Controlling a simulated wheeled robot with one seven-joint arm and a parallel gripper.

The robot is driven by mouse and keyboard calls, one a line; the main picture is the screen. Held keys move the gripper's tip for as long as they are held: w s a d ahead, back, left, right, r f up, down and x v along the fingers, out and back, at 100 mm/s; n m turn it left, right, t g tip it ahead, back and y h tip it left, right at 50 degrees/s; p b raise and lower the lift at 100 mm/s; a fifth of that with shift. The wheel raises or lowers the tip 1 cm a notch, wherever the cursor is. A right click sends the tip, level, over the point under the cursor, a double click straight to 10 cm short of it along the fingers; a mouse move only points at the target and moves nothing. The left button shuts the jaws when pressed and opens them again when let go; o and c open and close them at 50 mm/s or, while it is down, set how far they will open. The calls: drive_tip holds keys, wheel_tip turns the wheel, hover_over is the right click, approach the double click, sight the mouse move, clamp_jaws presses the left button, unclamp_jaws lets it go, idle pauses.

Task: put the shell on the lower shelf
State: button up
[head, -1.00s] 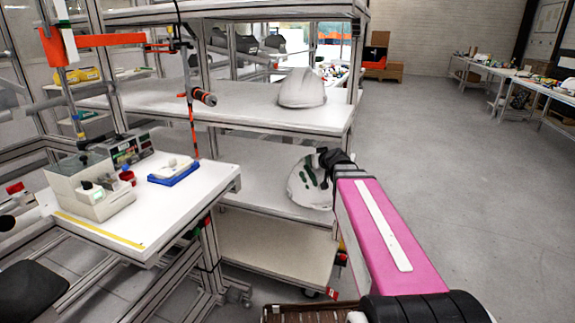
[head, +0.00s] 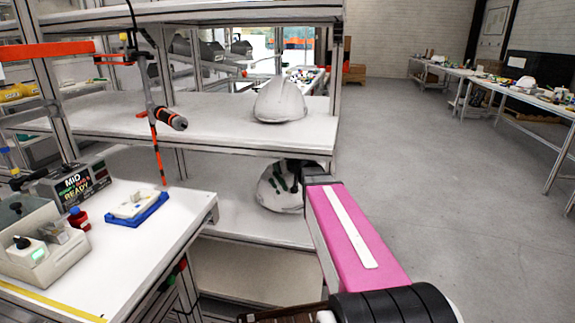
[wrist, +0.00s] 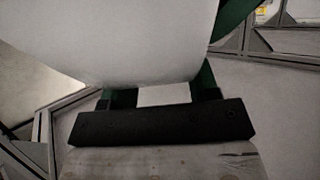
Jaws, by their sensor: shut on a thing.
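A white helmet shell (head: 280,190) is at the end of my pink arm in the head view, at the height of the shelf below the upper one. My gripper (head: 292,178) is dark with green fingers and is shut on this shell. In the wrist view the shell (wrist: 130,40) fills the upper left, and green fingers of my gripper (wrist: 160,95) show at its edge. The lower shelf (head: 235,215) is a white board behind and around the shell. I cannot tell whether the shell touches it.
Another white helmet (head: 280,100) stands on the upper shelf (head: 220,125), above my gripper. A further board (head: 245,270) lies below the lower shelf. A workbench (head: 150,235) with devices and a blue tray (head: 137,210) is on the left. The floor (head: 430,150) on the right is clear.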

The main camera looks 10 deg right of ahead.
drive_tip(key=w+d+f, duration=0.3)
drive_tip(key=w+d, duration=0.1)
drive_tip(key=w, duration=0.7)
drive_tip(key=shift+w+d+f, duration=0.15)
drive_tip(key=shift+d+f, duration=0.05)
drive_tip(key=shift+d, duration=0.15)
drive_tip(key=o, duration=1.5)
drive_tip(key=shift+f, duration=0.1)
drive_tip(key=shift+c, duration=0.2)
drive_tip(key=v, duration=1.2)
